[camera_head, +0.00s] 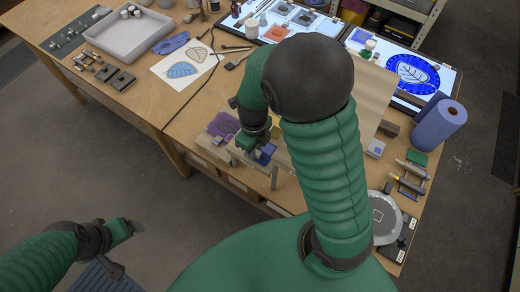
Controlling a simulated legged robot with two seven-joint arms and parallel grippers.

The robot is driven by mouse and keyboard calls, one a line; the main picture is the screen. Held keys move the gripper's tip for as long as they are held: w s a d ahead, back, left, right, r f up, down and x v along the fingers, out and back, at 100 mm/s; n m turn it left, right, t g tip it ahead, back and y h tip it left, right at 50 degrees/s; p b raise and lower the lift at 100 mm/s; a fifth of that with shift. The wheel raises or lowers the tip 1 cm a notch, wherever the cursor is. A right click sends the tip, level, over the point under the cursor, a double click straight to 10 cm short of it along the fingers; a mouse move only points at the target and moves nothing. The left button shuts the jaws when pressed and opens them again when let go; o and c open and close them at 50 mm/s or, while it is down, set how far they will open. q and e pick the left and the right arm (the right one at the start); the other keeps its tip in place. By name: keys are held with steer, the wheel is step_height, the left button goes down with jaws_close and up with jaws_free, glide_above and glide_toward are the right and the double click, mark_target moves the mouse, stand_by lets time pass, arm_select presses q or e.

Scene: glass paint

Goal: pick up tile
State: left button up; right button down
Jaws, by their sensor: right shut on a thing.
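My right gripper (262,156) is over the near edge of the workbench and is shut on a small blue tile (266,152). My own green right arm hides much of the area behind and right of it. A purple tile (222,125) lies just left of the gripper. Another small blue-topped block (376,147) stands right of my arm. My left gripper (133,226) hangs over the floor at lower left, away from the bench; its jaws are too small to read.
The wooden bench (150,97) carries a grey tray (128,62), leaf drawings (182,69) and blue gloves (171,43). A blue paper roll (440,124) and a round grey device (384,219) stand at right.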

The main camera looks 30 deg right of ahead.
steer(key=shift+w+a+r, duration=0.1)
steer(key=shift+w+a, duration=0.05)
steer(key=shift+a, duration=0.4)
arm_select(q)
steer(key=r+p, duration=0.3)
steer(key=shift+w+a, duration=0.1)
steer(key=shift+a, duration=0.25)
arm_select(e)
step_height(320, 180, up, 13)
steer(key=shift+d, duration=0.3)
arm_select(q)
steer(key=shift+d, duration=0.1)
arm_select(e)
steer(key=shift+d, duration=0.1)
